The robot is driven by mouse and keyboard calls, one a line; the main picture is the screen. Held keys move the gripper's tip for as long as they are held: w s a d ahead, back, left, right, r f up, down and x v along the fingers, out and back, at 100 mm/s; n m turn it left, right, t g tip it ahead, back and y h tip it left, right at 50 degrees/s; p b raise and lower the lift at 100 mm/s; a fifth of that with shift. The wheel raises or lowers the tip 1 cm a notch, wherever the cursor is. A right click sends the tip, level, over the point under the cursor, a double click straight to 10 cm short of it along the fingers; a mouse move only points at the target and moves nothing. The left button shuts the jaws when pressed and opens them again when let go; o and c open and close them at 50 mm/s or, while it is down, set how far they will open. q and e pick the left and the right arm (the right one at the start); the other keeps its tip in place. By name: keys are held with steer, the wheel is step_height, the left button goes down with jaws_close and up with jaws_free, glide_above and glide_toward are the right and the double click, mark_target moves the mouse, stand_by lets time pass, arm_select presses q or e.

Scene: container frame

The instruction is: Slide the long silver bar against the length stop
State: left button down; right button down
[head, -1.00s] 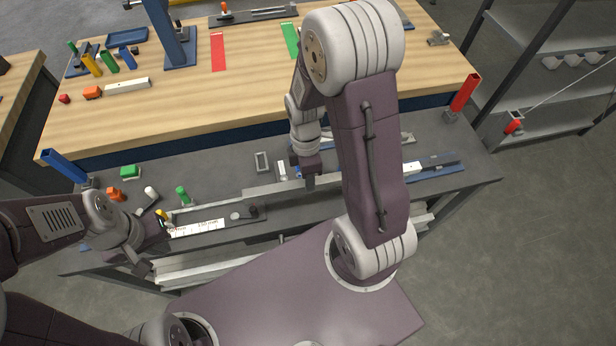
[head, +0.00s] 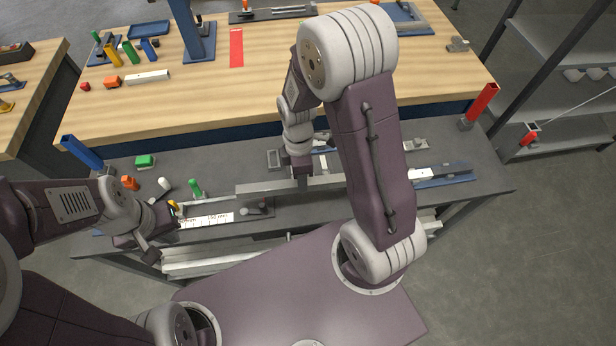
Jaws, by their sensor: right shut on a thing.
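The long silver bar (head: 262,187) lies lengthwise along the grey bench, behind the white scale strip (head: 207,220). My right gripper (head: 303,184) points down and is shut on the bar near its middle; my forearm covers part of its right side. A low rail (head: 225,199) runs along the scale, with a dark knobbed piece (head: 256,208) at the scale's right end. I cannot tell which part is the length stop; the scale's left end is partly behind my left gripper. My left gripper (head: 163,232) is beside that end, near a small yellow part (head: 173,206); its opening is unclear.
A green peg (head: 195,188), white peg (head: 165,184), orange block (head: 129,183) and green block (head: 145,161) stand behind the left gripper. A blue post (head: 82,152) and red post (head: 480,106) flank the bench. A wooden table (head: 210,90) lies behind.

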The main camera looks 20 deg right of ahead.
steer(key=w+a+p, duration=0.1)
steer(key=w+a, duration=0.3)
steer(key=a, duration=0.4)
steer(key=w+a+p, duration=0.2)
steer(key=w+a, duration=0.1)
steer(key=a, duration=0.5)
steer(key=shift+w+a, duration=0.15)
steer(key=shift+w, duration=0.25)
stand_by(1.1)
stand_by(0.4)
steer(key=shift+f, duration=0.15)
stand_by(0.4)
steer(key=shift+f+b, duration=3.5)
steer(key=shift+f, duration=1.4)
steer(key=shift+a, duration=0.3)
